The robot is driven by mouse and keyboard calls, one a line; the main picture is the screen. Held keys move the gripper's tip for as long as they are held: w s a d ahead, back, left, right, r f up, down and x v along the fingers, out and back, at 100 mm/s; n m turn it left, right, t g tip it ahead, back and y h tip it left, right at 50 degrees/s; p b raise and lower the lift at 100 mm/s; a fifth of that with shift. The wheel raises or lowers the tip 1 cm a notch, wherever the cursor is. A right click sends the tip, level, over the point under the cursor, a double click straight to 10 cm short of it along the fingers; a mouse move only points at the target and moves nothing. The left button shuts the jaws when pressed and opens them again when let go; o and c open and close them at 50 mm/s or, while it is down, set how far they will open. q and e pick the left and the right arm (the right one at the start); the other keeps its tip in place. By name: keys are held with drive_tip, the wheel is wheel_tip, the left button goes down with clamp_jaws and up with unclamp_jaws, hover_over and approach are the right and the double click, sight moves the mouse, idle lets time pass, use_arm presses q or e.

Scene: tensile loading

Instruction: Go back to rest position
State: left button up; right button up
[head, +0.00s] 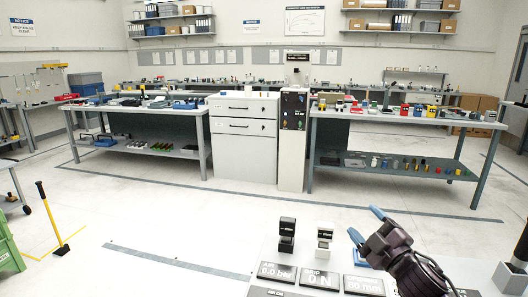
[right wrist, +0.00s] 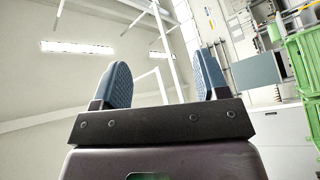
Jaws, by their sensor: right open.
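My right gripper (head: 366,223) is at the lower right of the head view, over the near table. Its two blue fingers stand apart with nothing between them. In the right wrist view the fingers (right wrist: 160,82) are also spread and empty, with wall and ceiling behind them. My left gripper is in neither view.
The near table (head: 262,262) bears several dark labelled panels (head: 320,279), a black device (head: 287,235) and a white device (head: 324,241) left of my right gripper. Workbenches (head: 405,118) and a white cabinet (head: 243,135) stand farther back. The floor (head: 150,215) between is largely clear.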

drive_tip(key=s+d+f+m+g+h, duration=0.1)
drive_tip(key=s+f+m+g+h, duration=0.15)
drive_tip(key=s+f+m, duration=0.5)
drive_tip(key=s+d+f+m+g+h, duration=0.1)
drive_tip(key=s+f+m+h, duration=0.3)
drive_tip(key=f, duration=0.7)
drive_tip(key=s+d+f+m+g, duration=0.1)
drive_tip(key=s+f+g, duration=0.1)
drive_tip(key=s+f, duration=0.4)
drive_tip(key=s+f+m+g, duration=0.2)
drive_tip(key=s+f, duration=0.5)
drive_tip(key=s, duration=0.8)
drive_tip(key=shift+s+d+f+h, duration=0.2)
drive_tip(key=shift+s+d+h, duration=0.1)
drive_tip(key=shift+d+h, duration=0.15)
drive_tip(key=shift+g, duration=0.25)
